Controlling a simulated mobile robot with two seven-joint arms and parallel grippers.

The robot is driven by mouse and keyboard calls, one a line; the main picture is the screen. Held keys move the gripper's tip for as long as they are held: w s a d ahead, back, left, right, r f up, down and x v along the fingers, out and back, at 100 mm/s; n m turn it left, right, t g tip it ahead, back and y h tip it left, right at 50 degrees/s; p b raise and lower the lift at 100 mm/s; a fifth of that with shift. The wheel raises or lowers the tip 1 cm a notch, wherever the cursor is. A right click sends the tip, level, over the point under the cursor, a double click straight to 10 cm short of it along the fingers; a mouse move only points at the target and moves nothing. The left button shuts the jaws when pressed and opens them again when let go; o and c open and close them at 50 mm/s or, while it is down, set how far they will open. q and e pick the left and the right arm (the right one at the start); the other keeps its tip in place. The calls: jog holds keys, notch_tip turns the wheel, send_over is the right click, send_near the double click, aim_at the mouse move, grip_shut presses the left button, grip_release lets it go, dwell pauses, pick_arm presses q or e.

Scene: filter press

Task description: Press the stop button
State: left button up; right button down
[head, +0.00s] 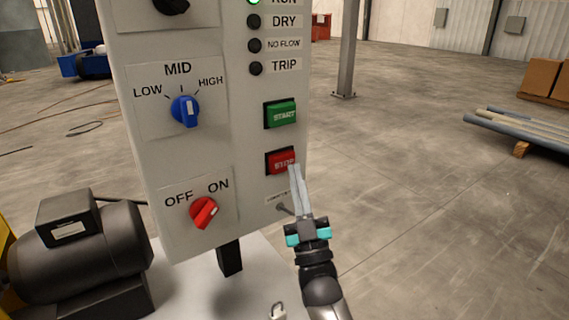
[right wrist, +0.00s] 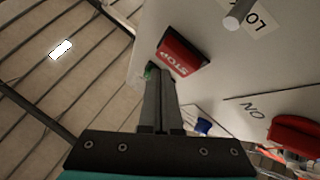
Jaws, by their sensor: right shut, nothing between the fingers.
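The red stop button (head: 281,162), marked STOP, is on the right side of the grey control panel (head: 215,130), below the green START button (head: 281,114). My right gripper (head: 294,169) is shut and empty. In the head view its fingertips overlap the stop button's lower right edge. In the right wrist view the stop button (right wrist: 181,53) lies just beyond the fingertips (right wrist: 160,78). I cannot tell whether they touch it. My left gripper is not in view.
A small peg (head: 284,209) sticks out below the stop button. A red OFF/ON knob (head: 204,212) and a blue speed knob (head: 185,111) are to the left. The RUN lamp (head: 254,2) glows green. A dark motor (head: 80,255) stands at the lower left.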

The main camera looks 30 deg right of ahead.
jog(key=shift+w, duration=0.4)
jog(key=shift+w+a+b, duration=0.1)
jog(key=shift+w+b, duration=0.25)
jog(key=shift+w, duration=0.25)
dwell(0.8)
jog(key=shift+s+p, duration=0.6)
jog(key=shift+s, duration=0.4)
jog(key=s, duration=0.1)
jog(key=s+p, duration=0.1)
jog(key=s, duration=0.1)
jog(key=s+p, duration=0.1)
jog(key=s, duration=0.1)
jog(key=shift+d, duration=0.3)
